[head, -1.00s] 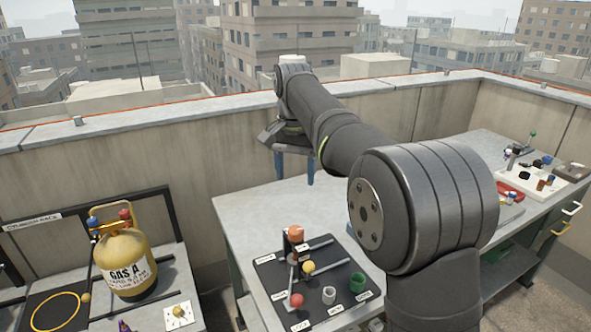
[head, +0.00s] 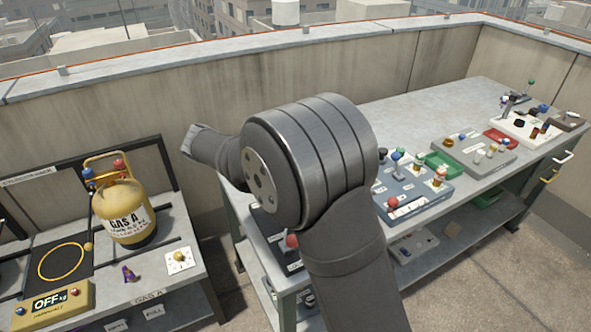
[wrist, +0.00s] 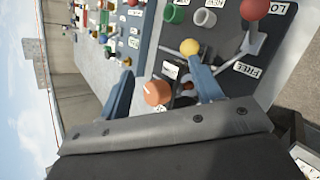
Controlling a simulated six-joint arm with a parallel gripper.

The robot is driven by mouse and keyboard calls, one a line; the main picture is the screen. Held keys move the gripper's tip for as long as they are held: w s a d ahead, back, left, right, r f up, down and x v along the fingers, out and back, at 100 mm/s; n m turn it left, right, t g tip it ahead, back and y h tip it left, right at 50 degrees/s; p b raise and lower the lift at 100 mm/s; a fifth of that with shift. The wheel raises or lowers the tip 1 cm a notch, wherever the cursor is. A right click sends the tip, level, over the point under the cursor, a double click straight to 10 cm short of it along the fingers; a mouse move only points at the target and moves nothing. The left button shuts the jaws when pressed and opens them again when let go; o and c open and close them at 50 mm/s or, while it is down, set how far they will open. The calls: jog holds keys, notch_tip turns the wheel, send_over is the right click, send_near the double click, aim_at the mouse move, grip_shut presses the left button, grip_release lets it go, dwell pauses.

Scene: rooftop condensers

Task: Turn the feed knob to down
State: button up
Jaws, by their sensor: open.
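An orange round knob (wrist: 157,92) with a pale pointer mark shows in the wrist view on a dark panel (wrist: 228,28). I take it for the feed knob, but I cannot read a feed label. My gripper (wrist: 160,68) is open, with one blue finger on each side of the knob in the picture. I cannot tell whether the fingers are level with the knob or above it, and I see no contact. In the head view my arm hides the gripper and the knob.
A yellow ball (wrist: 189,47) on a lever stands close by the right finger. A red ball (wrist: 254,8), a green cup (wrist: 175,14) and a white cup (wrist: 206,17) share the panel. A yellow gas cylinder (head: 124,210) stands on the left bench.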

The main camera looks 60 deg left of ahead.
jog(key=s+f+n+t+y, duration=0.4)
jog(key=s+n+t+y, duration=0.45)
jog(key=n, duration=0.95)
jog(key=shift+g+y, duration=0.25)
jog(key=shift+g, duration=0.5)
jog(key=x, duration=1.6)
jog(key=shift+w, duration=0.1)
jog(key=shift+m, duration=0.3)
jog(key=c, duration=1)
